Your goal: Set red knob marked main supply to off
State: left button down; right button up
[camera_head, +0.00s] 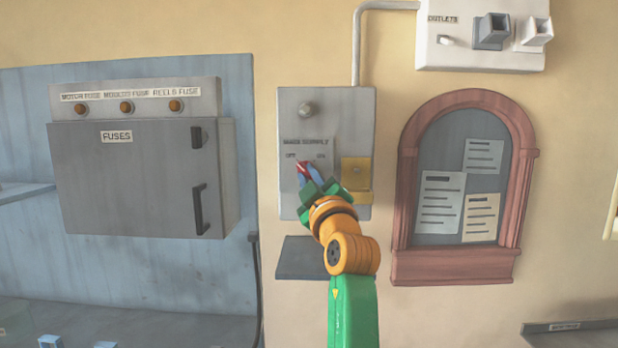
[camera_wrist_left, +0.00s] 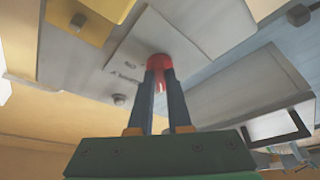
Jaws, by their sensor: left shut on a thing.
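The red knob (camera_head: 302,168) sits on the grey main supply panel (camera_head: 291,195), under the label "MAIN SUPPLY" with two small position marks below it. In the head view the knob is mostly hidden by my left gripper (camera_head: 308,173). Its visible part leans to the upper left, towards the left mark. In the left wrist view the red knob (camera_wrist_left: 158,64) shows between the fingertips of my left gripper (camera_wrist_left: 160,76), which is shut on it. My right gripper is in neither view.
A yellow box (camera_head: 356,172) is on the panel just right of the gripper. A round grey button (camera_head: 307,109) is above the label. A dark shelf (camera_head: 306,258) juts out below the panel. A grey fuse box (camera_head: 140,175) hangs to the left, a framed notice board (camera_head: 462,190) to the right.

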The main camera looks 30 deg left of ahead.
pick_arm(q)
jog(key=shift+r, duration=0.1)
jog(key=c, duration=0.9)
grip_release()
jog(key=shift+o, duration=0.2)
jog(key=shift+s+d+f, duration=0.1)
jog(key=shift+f, duration=0.1)
jog(key=b+v, duration=0.4)
jog(key=v, duration=0.2)
jog(key=shift+s+d, duration=0.25)
